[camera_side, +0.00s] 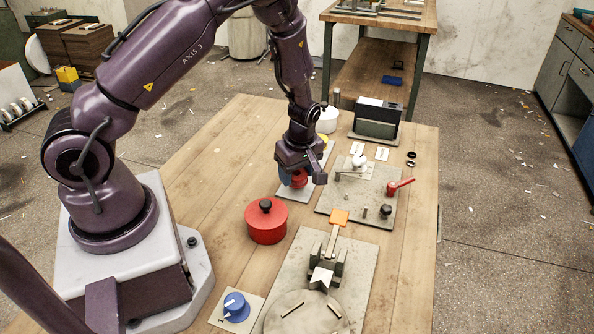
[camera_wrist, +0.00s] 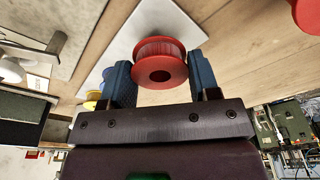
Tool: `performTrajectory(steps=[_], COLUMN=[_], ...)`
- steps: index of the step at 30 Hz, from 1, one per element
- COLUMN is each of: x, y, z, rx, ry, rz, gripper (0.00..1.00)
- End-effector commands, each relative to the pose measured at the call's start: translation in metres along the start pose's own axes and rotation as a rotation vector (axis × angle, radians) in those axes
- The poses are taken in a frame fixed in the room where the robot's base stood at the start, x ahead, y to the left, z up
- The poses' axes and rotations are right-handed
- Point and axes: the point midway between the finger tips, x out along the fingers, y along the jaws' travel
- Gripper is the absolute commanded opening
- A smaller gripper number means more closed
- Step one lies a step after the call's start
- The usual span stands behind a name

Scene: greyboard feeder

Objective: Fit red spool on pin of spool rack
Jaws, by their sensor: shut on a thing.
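The red spool (camera_wrist: 160,62) sits between the two blue finger pads of my gripper (camera_wrist: 161,76), with its dark centre hole facing the wrist camera. My gripper (camera_side: 300,178) is shut on it, and part of the red spool (camera_side: 299,180) shows below the palm in the side view. The spool is over the pale board of the spool rack (camera_side: 293,195); the board also shows behind it in the wrist view (camera_wrist: 127,32). No bare pin is visible. Whether the spool touches the board cannot be told. A yellow spool (camera_side: 323,138) shows partly behind my wrist.
A red lidded pot (camera_side: 266,222) stands close to the rack on the near side. A grey plate with a red-handled lever (camera_side: 399,186) lies to the right. A grey fixture with an orange tab (camera_side: 339,217) is in front. Bare wood lies left of the rack.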

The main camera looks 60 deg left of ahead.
Motion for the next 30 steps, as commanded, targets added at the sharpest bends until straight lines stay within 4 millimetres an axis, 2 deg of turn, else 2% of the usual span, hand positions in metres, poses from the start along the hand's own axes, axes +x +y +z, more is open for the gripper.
performTrajectory(steps=[17, 30], x=[0.001, 0.011], y=[0.000, 0.000], z=[0.000, 0.002], rx=[0.000, 0.001], ry=[0.000, 0.000], rz=[0.000, 0.000], gripper=[0.34, 0.34])
